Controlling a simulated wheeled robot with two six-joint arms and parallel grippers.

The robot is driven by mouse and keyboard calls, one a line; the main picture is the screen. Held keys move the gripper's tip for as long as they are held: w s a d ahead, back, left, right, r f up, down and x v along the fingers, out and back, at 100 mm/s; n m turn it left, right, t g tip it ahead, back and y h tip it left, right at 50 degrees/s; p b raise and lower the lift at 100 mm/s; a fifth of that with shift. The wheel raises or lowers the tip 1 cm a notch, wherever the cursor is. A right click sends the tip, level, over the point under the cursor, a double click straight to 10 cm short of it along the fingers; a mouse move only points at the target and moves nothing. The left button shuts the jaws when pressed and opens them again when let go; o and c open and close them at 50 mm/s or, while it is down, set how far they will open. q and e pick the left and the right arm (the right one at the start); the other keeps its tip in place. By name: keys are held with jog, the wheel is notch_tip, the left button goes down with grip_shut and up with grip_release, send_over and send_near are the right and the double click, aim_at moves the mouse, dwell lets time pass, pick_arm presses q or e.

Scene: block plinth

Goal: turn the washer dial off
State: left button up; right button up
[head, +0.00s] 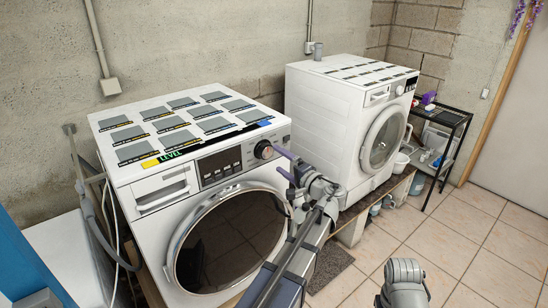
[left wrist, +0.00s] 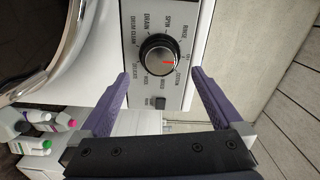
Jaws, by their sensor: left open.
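The near white washer (head: 150,200) stands at the left in the head view. My left gripper (head: 277,158) has purple fingers and is open in front of the dial. In the left wrist view the fingertips (left wrist: 160,73) lie to either side of the dial, apart from it. My right gripper is not seen.
A second white washer (head: 335,130) stands behind to the right, with its own dial (head: 399,90). A black rack (head: 455,118) stands beyond it. The tiled floor (head: 460,240) at the right is largely clear.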

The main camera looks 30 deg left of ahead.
pick_arm(q)
jog(key=shift+v, duration=1.1)
jog(key=s+d+f+g+h, duration=0.3)
jog(key=s+d+f+h, duration=0.4)
jog(key=s+d+f, duration=0.4)
jog(key=s+d+f+m+g+h, duration=0.1)
jog(key=s+d+f+g+h, duration=0.3)
jog(key=d, duration=1.4)
jog(key=s+f+h, duration=0.4)
jog(key=s+f, duration=0.3)
jog(key=s, duration=0.2)
